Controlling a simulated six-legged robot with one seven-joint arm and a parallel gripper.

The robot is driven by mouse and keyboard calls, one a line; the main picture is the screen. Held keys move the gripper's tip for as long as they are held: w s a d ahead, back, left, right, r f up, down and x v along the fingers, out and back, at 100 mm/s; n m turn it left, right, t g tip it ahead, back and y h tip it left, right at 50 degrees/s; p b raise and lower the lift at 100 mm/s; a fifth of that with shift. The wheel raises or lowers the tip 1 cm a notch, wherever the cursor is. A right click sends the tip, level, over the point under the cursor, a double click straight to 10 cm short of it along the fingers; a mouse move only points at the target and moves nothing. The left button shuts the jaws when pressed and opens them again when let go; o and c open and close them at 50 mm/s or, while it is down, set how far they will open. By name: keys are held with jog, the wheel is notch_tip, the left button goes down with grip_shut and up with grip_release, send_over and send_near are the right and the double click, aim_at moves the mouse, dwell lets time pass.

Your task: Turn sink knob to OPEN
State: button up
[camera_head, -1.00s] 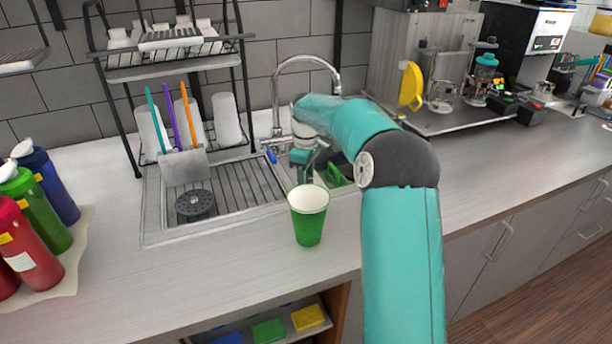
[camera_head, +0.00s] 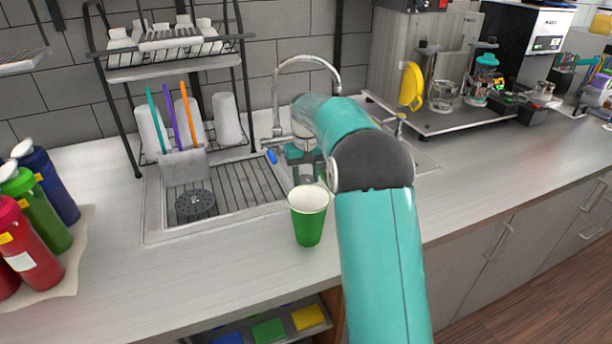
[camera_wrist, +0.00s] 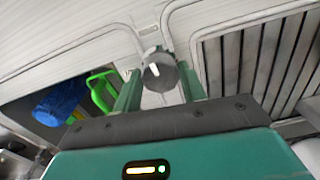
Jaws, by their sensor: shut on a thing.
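The sink knob (camera_wrist: 159,72) is a grey round knob with a white mark on its face. In the wrist view it sits between the two teal fingers of my gripper (camera_wrist: 160,84), which is shut on it. In the head view my gripper (camera_head: 305,168) is at the sink's near side, below the faucet (camera_head: 306,62), and the knob cannot be made out there. The white mark runs slightly tilted in the wrist view; I cannot read any OPEN label.
A green cup (camera_head: 309,222) stands on the counter just in front of my gripper. A ribbed drainboard (camera_head: 235,188) and dish rack (camera_head: 178,70) are to the left. The sink holds a blue item (camera_wrist: 60,103) and a green item (camera_wrist: 101,92). The counter at right front is clear.

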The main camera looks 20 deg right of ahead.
aim_at(306, 179)
jog(key=shift+f+m, duration=0.15)
jog(key=shift+m, duration=0.35)
jog(key=o, duration=1)
jog(key=shift+w, duration=0.1)
notch_tip(306, 179, up, 14)
jog(key=shift+s, duration=0.2)
